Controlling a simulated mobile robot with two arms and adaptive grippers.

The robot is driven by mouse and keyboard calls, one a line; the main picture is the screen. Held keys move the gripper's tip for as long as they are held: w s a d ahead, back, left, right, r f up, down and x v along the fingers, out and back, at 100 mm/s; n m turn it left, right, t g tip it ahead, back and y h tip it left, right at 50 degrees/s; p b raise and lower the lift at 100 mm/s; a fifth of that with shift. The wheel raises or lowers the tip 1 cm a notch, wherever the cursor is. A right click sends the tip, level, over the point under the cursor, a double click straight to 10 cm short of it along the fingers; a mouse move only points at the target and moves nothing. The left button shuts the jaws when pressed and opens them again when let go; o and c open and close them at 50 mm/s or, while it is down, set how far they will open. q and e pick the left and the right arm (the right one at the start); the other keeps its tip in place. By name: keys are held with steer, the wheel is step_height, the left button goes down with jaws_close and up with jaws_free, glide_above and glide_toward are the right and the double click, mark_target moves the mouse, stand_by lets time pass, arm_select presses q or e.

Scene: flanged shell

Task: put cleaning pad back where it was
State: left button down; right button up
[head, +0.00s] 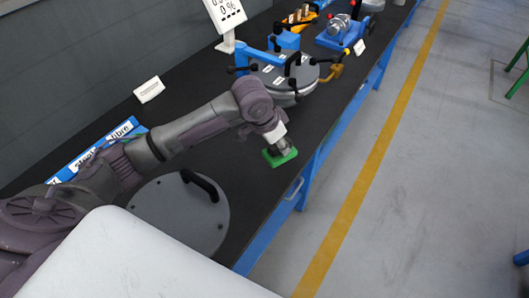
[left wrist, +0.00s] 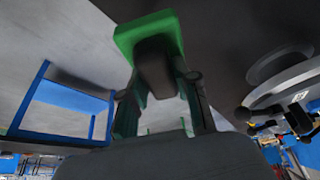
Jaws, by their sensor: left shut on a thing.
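The cleaning pad is a flat green block (head: 280,157) near the front edge of the dark bench, low over its top. I cannot tell whether it touches the bench. My left gripper (head: 282,147) is above it and shut on it, pointing down. My right gripper is in neither view.
A grey round lid (head: 165,213) with a black handle lies on the bench before the arm. Beyond the pad is a flanged round vessel (head: 290,82) with blue and black clamps. A white card (head: 149,90) stands near the wall. The bench between is clear.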

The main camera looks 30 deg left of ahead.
arm_select(q)
steer(key=a+f, duration=0.1)
steer(key=a, duration=0.1)
steer(key=a+f, duration=0.1)
steer(key=a, duration=0.1)
steer(key=w+a+f, duration=0.1)
steer(key=a+f, duration=0.1)
steer(key=a, duration=0.1)
steer(key=shift+f+p, duration=0.1)
steer(key=shift+p, duration=0.3)
steer(key=shift+f+p, duration=0.3)
steer(key=shift+f, duration=1.75)
steer(key=shift+s, duration=0.1)
steer(key=c, duration=0.8)
jaws_free()
steer(key=shift+f, duration=0.15)
steer(key=shift+c, duration=0.2)
steer(key=v, duration=1.2)
steer(key=shift+r+b, duration=0.2)
steer(key=shift+b, duration=0.1)
steer(key=shift+f, duration=0.1)
